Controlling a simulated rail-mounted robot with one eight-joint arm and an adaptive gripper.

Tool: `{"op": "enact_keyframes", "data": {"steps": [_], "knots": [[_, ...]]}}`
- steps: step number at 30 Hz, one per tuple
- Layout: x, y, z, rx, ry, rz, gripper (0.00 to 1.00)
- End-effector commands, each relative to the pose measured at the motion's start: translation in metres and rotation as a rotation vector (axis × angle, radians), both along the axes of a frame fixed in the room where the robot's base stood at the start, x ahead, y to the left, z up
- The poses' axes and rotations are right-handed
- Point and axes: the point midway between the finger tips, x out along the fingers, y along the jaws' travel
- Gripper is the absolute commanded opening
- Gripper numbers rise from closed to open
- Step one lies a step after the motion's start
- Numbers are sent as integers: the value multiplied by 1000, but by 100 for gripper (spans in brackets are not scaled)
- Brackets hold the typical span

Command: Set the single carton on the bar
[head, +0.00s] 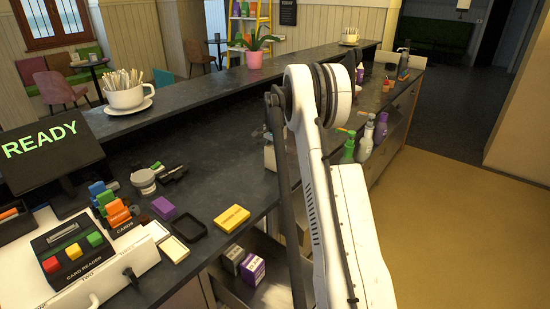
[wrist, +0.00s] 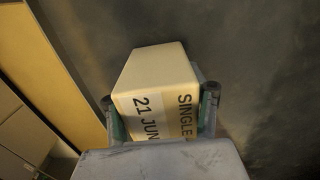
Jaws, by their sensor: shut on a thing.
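In the wrist view a cream carton (wrist: 155,85) with printed "SINGLE" and "21 JUN" sits between the two fingers of my gripper (wrist: 160,112). The fingers are shut on its sides. The carton appears above a dark grey surface (wrist: 240,45), with a tan strip and pale panels at the left; its height over that surface is unclear. In the head view the long dark bar counter (head: 235,170) runs from lower left to upper right. My arm crosses in front of it and hides most of the gripper and the carton there.
A shelf below the counter holds a purple carton (head: 252,269) and a pale one (head: 233,259). A yellow block (head: 232,218), a black tray (head: 182,227) and a card reader (head: 72,250) occupy the near left. Bottles (head: 365,138) stand right of my arm. Bare counter lies left of my arm.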

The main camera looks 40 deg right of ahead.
Motion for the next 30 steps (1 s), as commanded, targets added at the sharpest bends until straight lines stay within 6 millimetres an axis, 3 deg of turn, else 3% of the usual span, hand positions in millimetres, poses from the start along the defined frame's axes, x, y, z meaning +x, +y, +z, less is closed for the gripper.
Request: {"op": "enact_keyframes", "data": {"steps": [4, 5, 9, 20, 23, 30], "knots": [[0, 0, -3, 0, 0, 0, 9], [0, 0, -4, 0, 0, 0, 52], [0, 0, -3, 0, 0, 0, 70], [0, 0, 2, 0, 0, 0, 70], [0, 0, 12, 0, 0, 0, 70], [0, 0, 59, 0, 0, 0, 70]]}}
